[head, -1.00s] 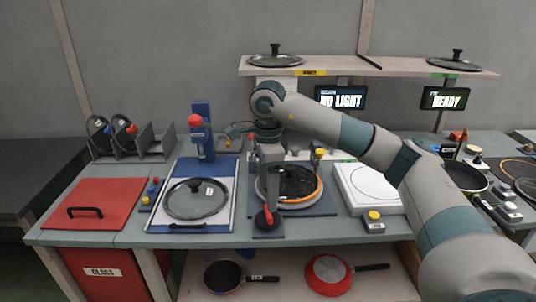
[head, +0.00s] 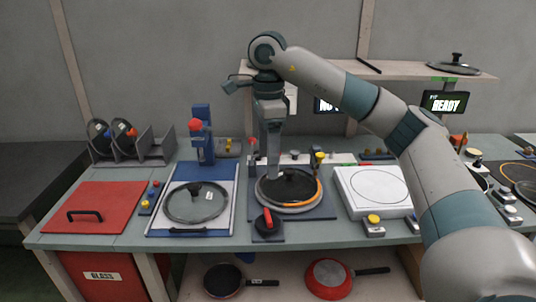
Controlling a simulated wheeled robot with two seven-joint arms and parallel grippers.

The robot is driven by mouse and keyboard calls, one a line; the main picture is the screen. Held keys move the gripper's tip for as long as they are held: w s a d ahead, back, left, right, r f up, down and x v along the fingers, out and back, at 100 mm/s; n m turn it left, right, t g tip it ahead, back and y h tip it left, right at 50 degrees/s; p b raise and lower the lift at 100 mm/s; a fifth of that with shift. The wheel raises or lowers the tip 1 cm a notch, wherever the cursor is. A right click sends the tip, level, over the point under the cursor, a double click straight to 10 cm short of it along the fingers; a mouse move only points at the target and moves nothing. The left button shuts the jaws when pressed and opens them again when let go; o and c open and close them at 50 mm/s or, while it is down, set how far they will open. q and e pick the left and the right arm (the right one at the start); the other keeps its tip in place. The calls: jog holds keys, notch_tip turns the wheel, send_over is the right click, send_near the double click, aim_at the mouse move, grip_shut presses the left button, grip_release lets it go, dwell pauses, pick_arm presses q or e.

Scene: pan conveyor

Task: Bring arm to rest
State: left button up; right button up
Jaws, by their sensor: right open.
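My right arm reaches in from the right over the bench. Its gripper (head: 272,172) points down above the round station with an orange ring (head: 318,194) in the middle. The jaws are open and I see nothing held between them. A dark lid with a black knob (head: 292,181) lies on that station, just below and beside the fingertips. Whether the fingers touch it is hard to tell. My left gripper is not in view.
A glass lid (head: 194,203) lies on the blue-framed board at the left. A red panel (head: 92,208), a lid rack (head: 157,146) and a white scale plate (head: 375,190) stand around. The upper shelf (head: 400,72) runs behind my arm. Pans (head: 329,279) sit below.

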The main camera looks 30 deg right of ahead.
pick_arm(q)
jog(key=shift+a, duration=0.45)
